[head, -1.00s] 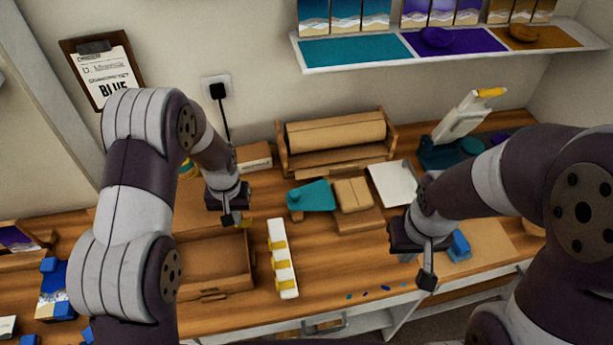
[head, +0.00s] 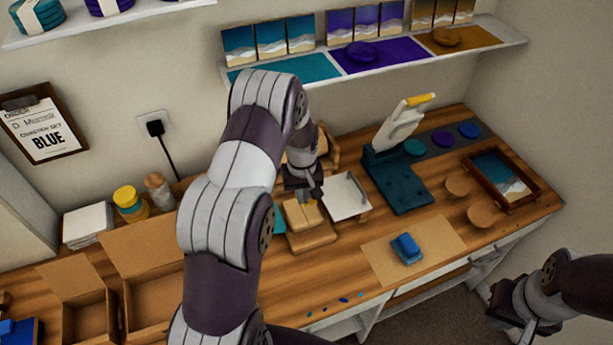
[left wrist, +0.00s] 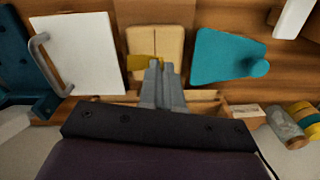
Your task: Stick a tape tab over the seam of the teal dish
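A tan wrapped packet (head: 305,216) with a seam down its middle lies on a wooden board; it also shows in the left wrist view (left wrist: 171,42). No bare teal dish is visible there; the packet's contents are hidden. My left gripper (head: 313,197) is above the packet, its fingers close together in the left wrist view (left wrist: 161,75). They hold a yellow tape tab (left wrist: 142,63), which sticks out to the left over the packet near the seam. I cannot tell whether it touches. My right gripper (head: 512,318) is at the lower right, away from the packet; its fingers are unclear.
A flat teal piece with a knob (left wrist: 225,56) lies beside the packet. A white tray with a handle (head: 346,197) is on the other side. A dark teal press (head: 400,185), a blue block (head: 406,247) on brown paper and a framed picture (head: 503,178) stand further right.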

